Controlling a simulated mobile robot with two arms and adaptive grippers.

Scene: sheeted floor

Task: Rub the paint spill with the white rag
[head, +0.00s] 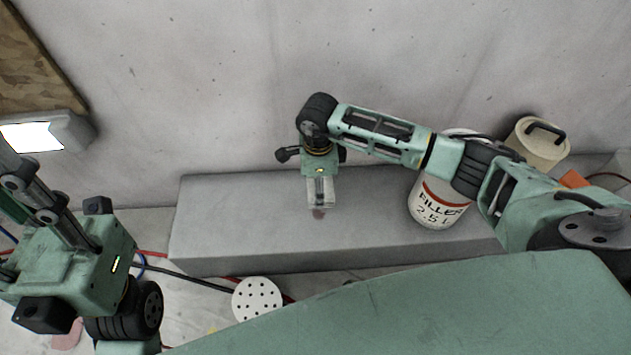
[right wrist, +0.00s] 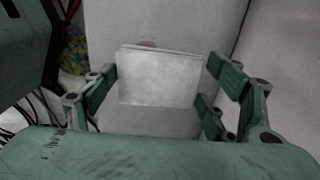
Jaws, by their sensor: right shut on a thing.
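The white rag (right wrist: 160,78) is a flat, pale folded piece between the fingers of my right gripper (right wrist: 162,90), which is shut on it. In the head view the rag (head: 321,193) shows under my right gripper (head: 320,186), which points down over the grey ledge. The paint spill (head: 318,214) is a small dull red patch on the ledge, just at the rag's near edge. I cannot tell whether the rag touches the ledge.
The grey ledge (head: 235,225) runs along the concrete wall. A white filler bucket (head: 436,212) stands on its right, partly behind my right arm. A cream canister (head: 538,145) is farther right. A white perforated disc (head: 257,299) and cables lie in front. The ledge's left part is clear.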

